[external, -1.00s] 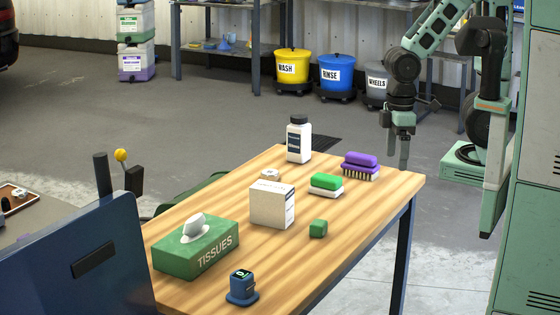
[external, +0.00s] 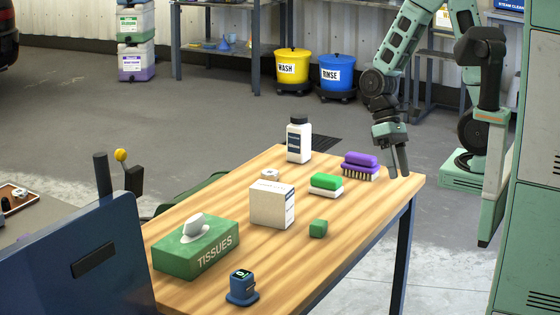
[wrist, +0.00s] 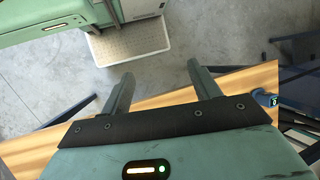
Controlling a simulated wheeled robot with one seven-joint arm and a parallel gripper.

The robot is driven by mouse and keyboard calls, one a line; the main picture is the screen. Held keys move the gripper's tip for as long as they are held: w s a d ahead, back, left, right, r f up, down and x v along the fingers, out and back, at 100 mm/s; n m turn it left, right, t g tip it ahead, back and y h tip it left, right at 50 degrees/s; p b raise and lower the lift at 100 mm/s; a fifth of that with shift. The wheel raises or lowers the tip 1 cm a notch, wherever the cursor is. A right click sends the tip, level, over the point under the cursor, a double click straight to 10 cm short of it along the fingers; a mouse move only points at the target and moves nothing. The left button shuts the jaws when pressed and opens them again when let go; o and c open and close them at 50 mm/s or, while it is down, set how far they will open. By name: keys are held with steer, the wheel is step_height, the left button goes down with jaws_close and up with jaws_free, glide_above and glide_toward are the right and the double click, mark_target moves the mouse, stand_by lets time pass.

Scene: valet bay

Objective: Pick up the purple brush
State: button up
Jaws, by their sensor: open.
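The purple brush (external: 360,160), with dark bristles pointing down, lies on the wooden table (external: 325,250) near its far right corner. My gripper (external: 400,172) is just right of the brush at the table's right end, fingers pointing down and apart from it. In the wrist view my gripper (wrist: 165,82) is open with nothing between its fingers. The purple brush is not visible in the wrist view, which shows a strip of the table edge and the floor.
A white box (external: 267,205), a green block (external: 318,229), a tissue box (external: 196,250) and a blue device (external: 241,288) are nearer. Green lockers (external: 535,200) stand at right.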

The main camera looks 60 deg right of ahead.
steer(key=w+d+f+m+y+b, duration=0.2)
steer(key=w+d+f+m+y, duration=0.15)
steer(key=m+y, duration=0.4)
steer(key=m+t+h+b, duration=0.5)
steer(key=m+t+h, duration=0.6)
steer(key=m+t, duration=1.5)
glide_toward(366, 159)
steer(key=w+m+g, duration=0.1)
steer(key=w+d+r+g, duration=0.1)
steer(key=w, duration=0.1)
steer(key=w+m+g, duration=0.1)
steer(key=w, duration=0.1)
steer(key=shift+w+d+r+m+p, duration=0.1)
steer(key=shift+d+r+m+p, duration=0.1)
steer(key=shift+r+m+p, duration=0.15)
steer(key=shift+w+d, duration=0.15)
steer(key=shift+w, duration=1.2)
steer(key=shift+w+d, duration=0.15)
steer(key=shift+w, duration=1.15)
steer(key=shift+r, duration=0.1)
steer(key=c, duration=1.1)
